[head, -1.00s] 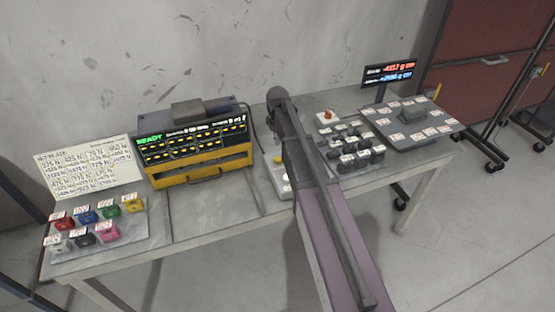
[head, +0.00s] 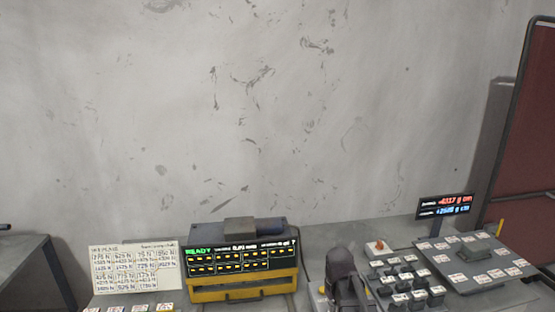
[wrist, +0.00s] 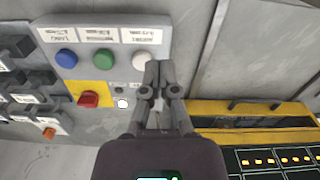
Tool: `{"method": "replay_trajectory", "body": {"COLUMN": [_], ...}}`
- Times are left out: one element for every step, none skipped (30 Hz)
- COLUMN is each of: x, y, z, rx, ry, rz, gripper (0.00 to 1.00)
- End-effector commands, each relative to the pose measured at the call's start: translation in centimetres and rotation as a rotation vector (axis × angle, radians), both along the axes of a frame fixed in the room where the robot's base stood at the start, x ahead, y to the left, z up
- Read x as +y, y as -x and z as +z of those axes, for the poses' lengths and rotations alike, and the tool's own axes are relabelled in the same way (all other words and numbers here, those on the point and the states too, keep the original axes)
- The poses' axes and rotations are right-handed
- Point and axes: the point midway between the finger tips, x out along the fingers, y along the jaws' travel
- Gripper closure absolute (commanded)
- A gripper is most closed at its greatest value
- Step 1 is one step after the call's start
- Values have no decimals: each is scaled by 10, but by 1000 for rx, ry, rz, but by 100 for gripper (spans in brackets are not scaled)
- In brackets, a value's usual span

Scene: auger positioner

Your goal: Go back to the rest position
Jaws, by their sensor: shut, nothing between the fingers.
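My gripper (wrist: 161,80) shows in the wrist view with its fingers shut together and nothing between them. It hangs over the bench, in front of a grey button panel (wrist: 104,50) with a blue, a green and a white button and a red knob (wrist: 89,99) on a yellow plate. I cannot tell how far above the panel it is. In the head view my arm shows only at the bottom edge; the gripper itself is not visible there.
A yellow-and-black console (head: 240,291) reading READY stands on the bench, with a white chart board (head: 133,268) left of it. Dark labelled blocks (head: 405,284), a grey plate with labels (head: 476,263) and a red-and-blue readout (head: 443,205) stand to the right. A bare wall rises behind.

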Motion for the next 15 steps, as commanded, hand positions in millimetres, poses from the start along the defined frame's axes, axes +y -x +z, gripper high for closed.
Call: {"method": "replay_trajectory", "body": {"x": [0, 0, 0, 0, 0, 0, 0, 0, 0, 0, 0, 0, 0, 0, 0], "y": [30, 41, 53, 62, 69, 78, 84, 88, 93, 96, 98, 99, 100, 100, 100], "z": [0, 0, 0, 0, 0, 0, 0, 0, 0, 0, 0, 0, 0, 0, 0], "rx": [0, 0, 0, 0, 0, 0, 0, 0, 0, 0, 0, 0, 0, 0, 0], "ry": [0, 0, 0, 0, 0, 0, 1, 1, 1, 1, 1, 1, 1, 1, 1], "rz": [-44, -73, -108, -133, -156, -183, -199, -215, -231, -242, -249, -256, -259, -262, -263], "gripper": [100, 100, 100, 100, 100, 100, 100, 100, 100, 100, 100, 100, 100, 100, 100]}}
